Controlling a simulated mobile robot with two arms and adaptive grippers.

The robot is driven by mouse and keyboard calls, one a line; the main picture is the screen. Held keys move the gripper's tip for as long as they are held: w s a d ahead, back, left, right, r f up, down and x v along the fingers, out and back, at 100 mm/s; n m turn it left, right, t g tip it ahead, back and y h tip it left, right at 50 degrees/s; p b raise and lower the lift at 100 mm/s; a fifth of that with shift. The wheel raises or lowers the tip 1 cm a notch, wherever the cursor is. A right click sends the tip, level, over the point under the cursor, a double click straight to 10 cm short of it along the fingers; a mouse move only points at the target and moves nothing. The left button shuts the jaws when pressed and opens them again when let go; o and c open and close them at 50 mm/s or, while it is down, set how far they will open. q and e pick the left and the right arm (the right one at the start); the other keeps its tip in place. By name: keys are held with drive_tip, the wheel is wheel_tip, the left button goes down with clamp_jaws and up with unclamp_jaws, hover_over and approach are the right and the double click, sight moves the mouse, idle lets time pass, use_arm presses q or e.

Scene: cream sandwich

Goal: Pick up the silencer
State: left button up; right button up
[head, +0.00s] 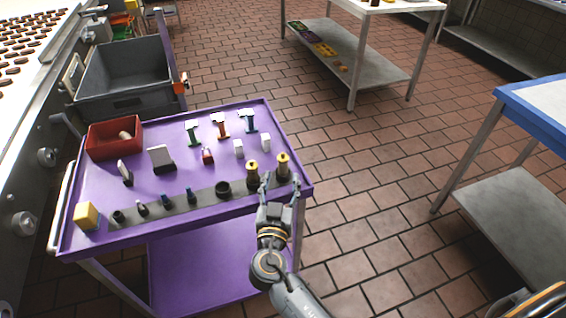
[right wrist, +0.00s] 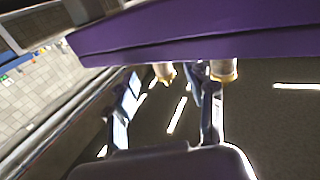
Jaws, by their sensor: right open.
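Two brass-topped silencer-like pieces stand upright at the right end of a dark strip (head: 205,196) on the purple cart (head: 75,239): a left one (head: 252,175) and a right one (head: 283,166). I cannot tell which the task means. My right gripper (head: 280,185) is open and empty at the cart's front right corner. In the head view its fingers lie to either side of the right piece's lower part; contact is unclear. The right wrist view shows brass parts (right wrist: 223,71) (right wrist: 164,73) near the open fingers (right wrist: 170,92). My left gripper is out of view.
Several small dark fittings line the strip, including a black ring (head: 222,188). A yellow block (head: 87,214) sits at its left end. Behind are a red bin (head: 113,149) and upright tools (head: 221,126). A grey tub (head: 125,95) stands beyond. Floor right of the cart is clear.

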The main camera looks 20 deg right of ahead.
sight(282, 169)
drive_tip(key=shift+w+d, duration=0.15)
drive_tip(key=shift+w, duration=0.15)
drive_tip(key=shift+w+d+r, duration=0.1)
drive_tip(key=shift+w+r, duration=0.05)
drive_tip(key=shift+w, duration=0.1)
drive_tip(key=p+x, duration=0.2)
drive_tip(key=x, duration=0.2)
drive_tip(key=shift+w+r+p, duration=0.1)
drive_tip(key=shift+w+p, duration=0.15)
drive_tip(key=shift+p, duration=0.15)
drive_tip(key=shift+w+d, duration=0.15)
drive_tip(key=c, duration=1.1)
